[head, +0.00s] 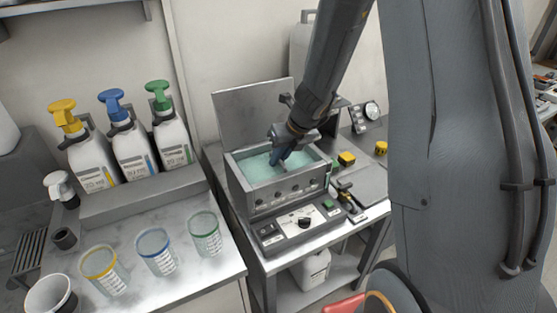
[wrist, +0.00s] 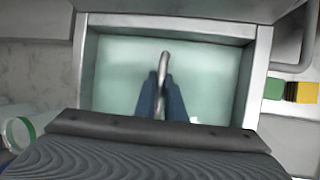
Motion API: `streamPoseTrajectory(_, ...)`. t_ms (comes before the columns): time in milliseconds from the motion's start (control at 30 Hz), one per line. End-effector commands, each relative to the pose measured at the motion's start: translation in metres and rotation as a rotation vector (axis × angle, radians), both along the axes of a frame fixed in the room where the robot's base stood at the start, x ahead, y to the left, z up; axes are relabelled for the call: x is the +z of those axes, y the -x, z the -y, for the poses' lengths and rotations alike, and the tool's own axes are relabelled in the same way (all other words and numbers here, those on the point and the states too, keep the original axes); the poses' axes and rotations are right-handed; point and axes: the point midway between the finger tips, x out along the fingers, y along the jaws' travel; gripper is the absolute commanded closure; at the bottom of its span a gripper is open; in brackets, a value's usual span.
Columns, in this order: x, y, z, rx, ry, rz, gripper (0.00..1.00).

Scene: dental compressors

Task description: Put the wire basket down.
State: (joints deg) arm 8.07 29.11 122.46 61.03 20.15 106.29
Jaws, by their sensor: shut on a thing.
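My gripper (head: 281,156) points down over the open tank of the cleaning machine (head: 262,201). In the wrist view its blue fingers (wrist: 161,82) are shut on a grey metal loop, which I take for the handle of the wire basket (wrist: 163,62). The loop stands upright between the fingers. The mesh body of the basket cannot be made out in either view. Pale green liquid (wrist: 120,68) fills the tank around and below the fingers. I cannot tell whether the basket touches the tank floor.
The tank's raised lid (head: 250,108) stands behind it. Its control panel (head: 300,223) is in front. Left are pump bottles with yellow (head: 64,114), blue (head: 112,103) and green (head: 158,94) tops, and three measuring cups (head: 157,252). Yellow and green blocks (wrist: 300,92) sit right of the tank.

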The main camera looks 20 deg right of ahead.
Motion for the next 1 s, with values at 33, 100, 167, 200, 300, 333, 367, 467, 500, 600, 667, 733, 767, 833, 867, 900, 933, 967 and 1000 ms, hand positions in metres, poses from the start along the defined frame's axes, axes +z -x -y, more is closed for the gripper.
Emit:
streamPoseTrajectory(33,0.0,0.0,0.0,0.001,0.0,-0.001,1.0)
streamPoseTrajectory(100,0.0,0.001,0.0,0.001,-0.001,-0.002,0.82)
streamPoseTrajectory(167,0.0,0.001,0.0,0.001,-0.001,-0.002,0.72)
streamPoseTrajectory(200,0.0,0.001,0.0,0.001,-0.001,-0.002,0.72)
streamPoseTrajectory(300,0.0,0.001,0.0,0.001,-0.001,-0.001,0.72)
streamPoseTrajectory(333,0.0,0.001,0.0,0.001,-0.001,-0.001,0.72)
streamPoseTrajectory(367,0.0,0.001,0.0,0.001,-0.001,-0.001,0.72)
streamPoseTrajectory(467,0.001,0.001,0.0,0.001,-0.001,-0.001,0.72)
streamPoseTrajectory(500,0.002,0.001,0.0,0.0,-0.001,0.0,0.72)
streamPoseTrajectory(600,0.01,0.003,0.003,0.001,0.0,0.001,0.72)
streamPoseTrajectory(667,0.018,0.006,0.005,-0.001,0.001,0.002,0.72)
streamPoseTrajectory(733,0.03,0.01,0.009,-0.001,0.0,0.003,0.72)
streamPoseTrajectory(767,0.036,0.012,0.01,-0.001,0.0,0.003,0.72)
streamPoseTrajectory(833,0.049,0.017,0.014,-0.001,0.001,0.003,0.72)
streamPoseTrajectory(867,0.055,0.019,0.015,0.001,0.001,0.004,0.72)
streamPoseTrajectory(900,0.062,0.022,0.017,0.0,0.001,0.003,0.72)
streamPoseTrajectory(933,0.068,0.024,0.019,-0.001,0.001,0.004,0.72)
streamPoseTrajectory(967,0.072,0.027,0.021,-0.001,0.001,0.003,0.72)
streamPoseTrajectory(1000,0.079,0.029,0.022,0.0,0.001,0.003,0.72)
